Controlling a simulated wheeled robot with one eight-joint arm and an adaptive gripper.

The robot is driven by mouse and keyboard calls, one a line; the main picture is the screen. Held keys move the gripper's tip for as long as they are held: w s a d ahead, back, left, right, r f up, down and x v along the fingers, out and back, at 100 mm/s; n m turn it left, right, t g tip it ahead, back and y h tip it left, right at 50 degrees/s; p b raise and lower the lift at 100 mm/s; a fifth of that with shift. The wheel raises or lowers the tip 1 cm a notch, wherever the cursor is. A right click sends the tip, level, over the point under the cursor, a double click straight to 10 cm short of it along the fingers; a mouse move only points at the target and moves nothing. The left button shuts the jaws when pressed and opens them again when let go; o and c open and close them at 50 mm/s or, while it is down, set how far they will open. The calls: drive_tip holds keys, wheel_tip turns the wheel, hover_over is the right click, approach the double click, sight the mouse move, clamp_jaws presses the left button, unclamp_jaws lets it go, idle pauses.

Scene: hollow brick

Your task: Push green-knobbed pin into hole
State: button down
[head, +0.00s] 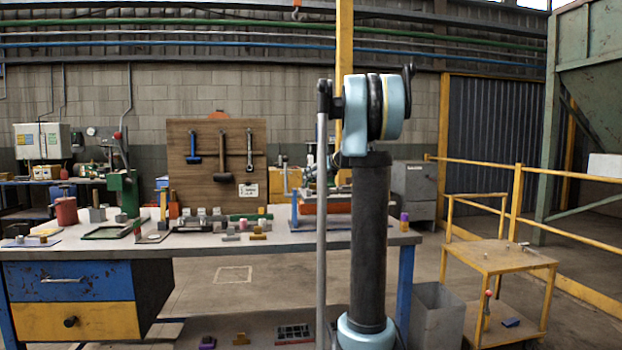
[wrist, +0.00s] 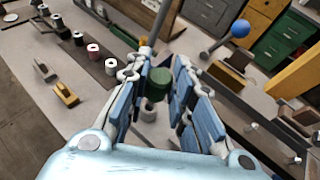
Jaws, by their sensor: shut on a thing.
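In the wrist view, my gripper (wrist: 160,88) has its two blue-padded fingers closed around a green knob (wrist: 157,84). A pale grey cylindrical piece (wrist: 149,108) shows just below the knob. I cannot tell whether it is the pin's stem or a separate part. The hole is hidden, so how far the pin sits in it cannot be seen. In the head view, my arm stands in front of the right part of the workbench (head: 270,242), and my gripper and the knob cannot be made out.
Several spools, including a pink one (wrist: 93,51), and a yellow-brown block (wrist: 66,95) lie to the left. In the head view, a yellow cart (head: 500,256) stands right of the bench.

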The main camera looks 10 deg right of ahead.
drive_tip(key=shift+f, duration=1.7)
idle(0.8)
drive_tip(key=c, duration=1.3)
unclamp_jaws()
drive_tip(key=v, duration=1.1)
drive_tip(key=shift+s+d+r, duration=0.1)
drive_tip(key=shift+s+d, duration=0.15)
drive_tip(key=shift+s, duration=0.05)
